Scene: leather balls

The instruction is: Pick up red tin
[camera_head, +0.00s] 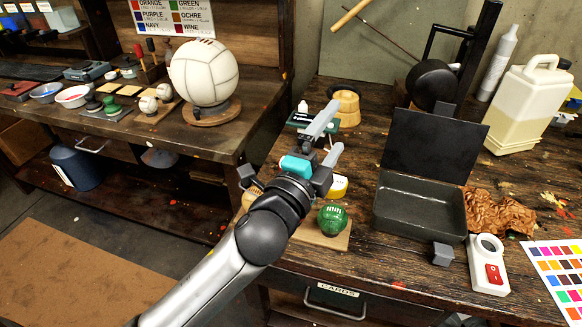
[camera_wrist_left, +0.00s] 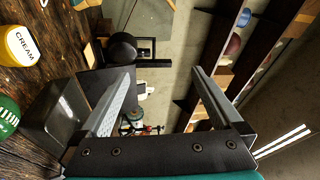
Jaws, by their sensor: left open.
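I cannot make out a red tin for certain in either view. My left gripper (camera_head: 331,130) is open and empty above the right-hand bench, its fingers pointing toward the back. In the left wrist view its two fingers (camera_wrist_left: 160,72) are wide apart with nothing between them. A tin marked CREAM (camera_wrist_left: 20,45), yellow and white, stands off to the side in that view. In the head view a yellow and white tin (camera_head: 338,186) is partly hidden by the gripper. My right gripper is not in view.
A green ball (camera_head: 332,219) sits on a wooden board close by my wrist. An open dark box (camera_head: 420,208) with a raised lid stands right of it. A white jug (camera_head: 525,105) and a white device with a red switch (camera_head: 488,265) are farther right.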

